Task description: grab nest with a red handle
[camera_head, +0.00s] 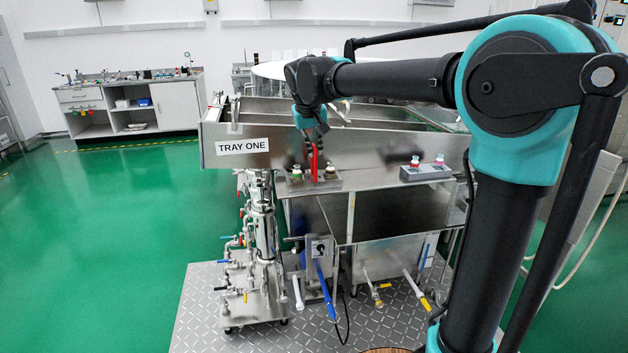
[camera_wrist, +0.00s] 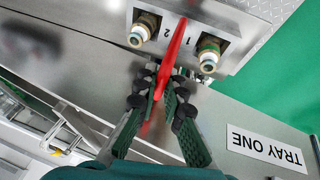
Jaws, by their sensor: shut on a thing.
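The nest (camera_head: 328,185) is a metal plate with two fittings beside a red handle (camera_head: 314,165). It is at the front of the metal tray, right of the TRAY ONE label. In the wrist view the nest (camera_wrist: 186,62) shows numbers 1 and 2, and the red handle (camera_wrist: 171,48) runs between its two fittings. My gripper (camera_head: 311,142) reaches down to the handle from above. In the wrist view my gripper (camera_wrist: 161,88) has its dark fingers closed on both sides of the red handle.
The tray's label (camera_head: 243,146) is left of my gripper. Pipes and valves (camera_head: 262,255) stand below left. The green floor (camera_head: 110,230) is clear at left.

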